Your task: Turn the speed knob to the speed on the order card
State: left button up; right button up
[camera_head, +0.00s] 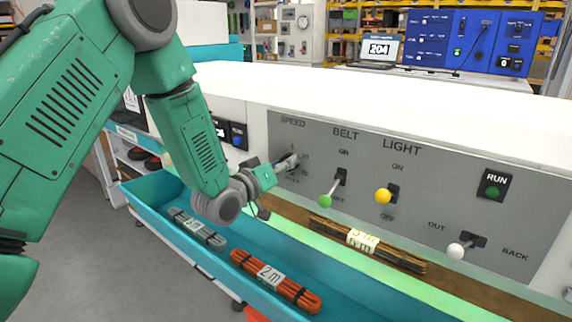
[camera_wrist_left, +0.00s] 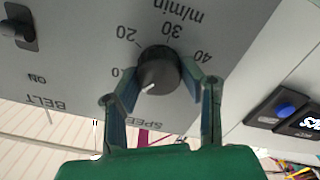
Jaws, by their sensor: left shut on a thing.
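The dark speed knob (camera_wrist_left: 158,72) is on the grey panel, between the fingers of my left gripper (camera_wrist_left: 163,90), which is shut on it. The wrist view shows the panel upside down, with 20, 30 and 40 m/min printed around the knob. A white mark on the knob points to the lower left, just below a partly hidden number that looks like 10. In the head view my left gripper (camera_head: 280,171) is at the panel's left end under the word SPEED, and it hides most of the dial. I see no readable order card.
Right of the dial are the green belt lever (camera_head: 328,200), yellow light knob (camera_head: 383,196), RUN button (camera_head: 492,192) and white OUT/BACK lever (camera_head: 456,250). Below, a blue tray (camera_head: 180,262) holds tied cable bundles. A laptop (camera_head: 377,50) behind shows 204.

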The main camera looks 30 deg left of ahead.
pick_arm(q)
jog(key=shift+s+f, duration=0.1)
jog(key=shift+f, duration=0.2)
dwell(0.5)
jog(key=o, duration=1.1)
jog(key=shift+a+r, duration=0.1)
jog(key=shift+o, duration=0.2)
jog(key=s+a, duration=0.1)
jog(key=s, duration=1)
jog(key=shift+s, duration=0.4)
